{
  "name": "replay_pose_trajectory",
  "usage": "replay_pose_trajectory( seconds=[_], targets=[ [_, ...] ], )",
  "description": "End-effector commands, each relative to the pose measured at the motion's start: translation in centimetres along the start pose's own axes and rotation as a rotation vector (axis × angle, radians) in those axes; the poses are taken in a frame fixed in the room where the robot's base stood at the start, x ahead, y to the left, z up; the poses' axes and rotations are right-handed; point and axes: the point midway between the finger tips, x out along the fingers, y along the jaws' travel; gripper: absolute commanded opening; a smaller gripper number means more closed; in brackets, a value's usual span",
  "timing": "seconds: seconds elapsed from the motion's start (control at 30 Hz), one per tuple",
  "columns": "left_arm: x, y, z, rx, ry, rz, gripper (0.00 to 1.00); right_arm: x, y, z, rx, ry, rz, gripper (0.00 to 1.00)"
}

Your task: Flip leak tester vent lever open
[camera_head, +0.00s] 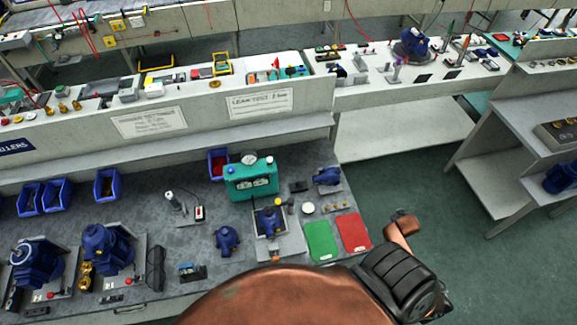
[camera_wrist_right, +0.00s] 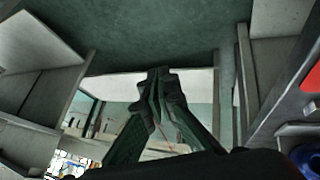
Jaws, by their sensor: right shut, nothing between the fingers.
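The leak tester appears to be the teal box (camera_head: 236,186) with a round gauge on top and a light front panel, standing on the grey bench in the head view. I cannot make out its vent lever or its position. A blue pump (camera_head: 269,221) sits in a fixture just in front of the box. My right gripper (camera_wrist_right: 158,82) shows in the right wrist view, its dark fingers together and empty, pointing away from the bench over the floor. In the head view my right arm crosses the bottom, clear of the tester. My left gripper is not in view.
A green mat (camera_head: 321,241) and a red mat (camera_head: 354,232) lie at the bench's right end. Blue pumps (camera_head: 104,247) in fixtures stand at left, and blue bins (camera_head: 107,185) line the back. Open green floor (camera_head: 400,170) lies right of the bench.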

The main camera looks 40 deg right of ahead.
Motion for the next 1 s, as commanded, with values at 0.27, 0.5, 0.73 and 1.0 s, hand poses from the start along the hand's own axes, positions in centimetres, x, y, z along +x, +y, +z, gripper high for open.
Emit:
replay_pose_trajectory(
  seconds=[0.27,0.5,0.73,1.0],
  targets=[
    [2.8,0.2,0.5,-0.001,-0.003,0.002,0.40,-0.8,-14.5,-5.5,0.316,0.266,-0.231,0.00],
    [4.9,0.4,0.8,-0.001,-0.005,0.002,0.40,-6.6,-26.2,-11.9,0.666,0.484,-0.526,0.00],
    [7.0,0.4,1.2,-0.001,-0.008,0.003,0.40,-16.2,-37.1,-17.2,1.064,0.615,-0.916,0.00],
    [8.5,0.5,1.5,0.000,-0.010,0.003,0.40,-26.4,-42.0,-21.2,1.402,0.680,-1.289,0.00]
  ],
)
